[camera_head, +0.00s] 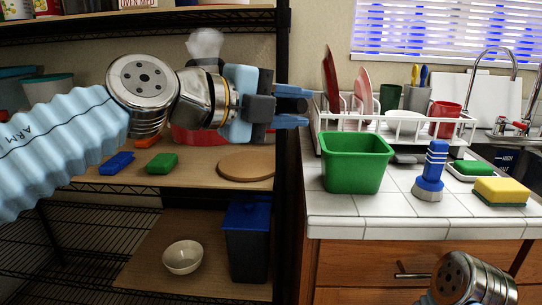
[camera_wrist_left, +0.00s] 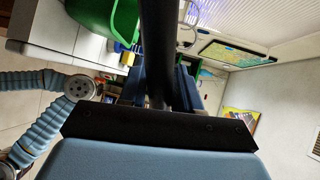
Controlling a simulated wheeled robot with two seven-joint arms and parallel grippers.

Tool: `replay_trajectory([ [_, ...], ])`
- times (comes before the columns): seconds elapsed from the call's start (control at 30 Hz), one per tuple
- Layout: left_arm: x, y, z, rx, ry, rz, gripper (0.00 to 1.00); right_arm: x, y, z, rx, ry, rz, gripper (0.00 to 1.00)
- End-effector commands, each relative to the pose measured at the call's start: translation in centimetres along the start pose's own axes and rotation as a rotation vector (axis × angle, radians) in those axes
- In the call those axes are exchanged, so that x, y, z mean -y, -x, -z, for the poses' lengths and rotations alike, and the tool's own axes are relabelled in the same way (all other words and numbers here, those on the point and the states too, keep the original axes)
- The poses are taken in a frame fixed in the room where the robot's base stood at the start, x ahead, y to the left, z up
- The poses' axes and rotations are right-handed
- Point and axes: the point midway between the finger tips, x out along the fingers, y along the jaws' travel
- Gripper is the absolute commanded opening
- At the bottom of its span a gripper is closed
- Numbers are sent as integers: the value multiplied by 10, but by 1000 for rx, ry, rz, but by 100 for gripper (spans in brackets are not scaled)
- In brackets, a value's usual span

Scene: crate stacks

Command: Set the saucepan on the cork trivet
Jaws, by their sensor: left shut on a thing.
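The red saucepan (camera_head: 205,138) shows partly in the head view, behind my left wrist, at the left-hand shelf. Most of its body is hidden, and I cannot tell whether it touches the shelf. My left gripper (camera_head: 291,106) points right and is shut on its dark handle. In the left wrist view the black handle (camera_wrist_left: 158,40) runs from the top down between the blue fingers (camera_wrist_left: 163,90). The round cork trivet (camera_head: 246,167) lies flat and bare on the shelf, below the gripper. Only part of my right arm shows at bottom right; its gripper is out of view.
A blue block (camera_head: 117,163) and a green block (camera_head: 162,163) lie left of the trivet. The black rack post (camera_head: 284,190) stands at the trivet's right. A green bin (camera_head: 355,163) stands on the tiled counter (camera_head: 390,207), before a white dish rack (camera_head: 395,122).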

Motion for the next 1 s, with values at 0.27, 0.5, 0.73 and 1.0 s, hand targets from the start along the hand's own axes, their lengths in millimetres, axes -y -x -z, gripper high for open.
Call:
replay_trajectory([
  [0.27,-21,-44,-56,4,-1,1,0,0,0,0,0,0,0,43],
  [0.5,-59,-72,-85,2,-3,2,0,-6,-14,0,-1,-2,-1,43],
  [0.73,-67,-80,-94,3,-5,4,0,-8,-17,0,-2,-3,-2,43],
  [1.0,-101,-90,-100,3,-4,4,0,-16,-36,0,-4,-5,-4,43],
])
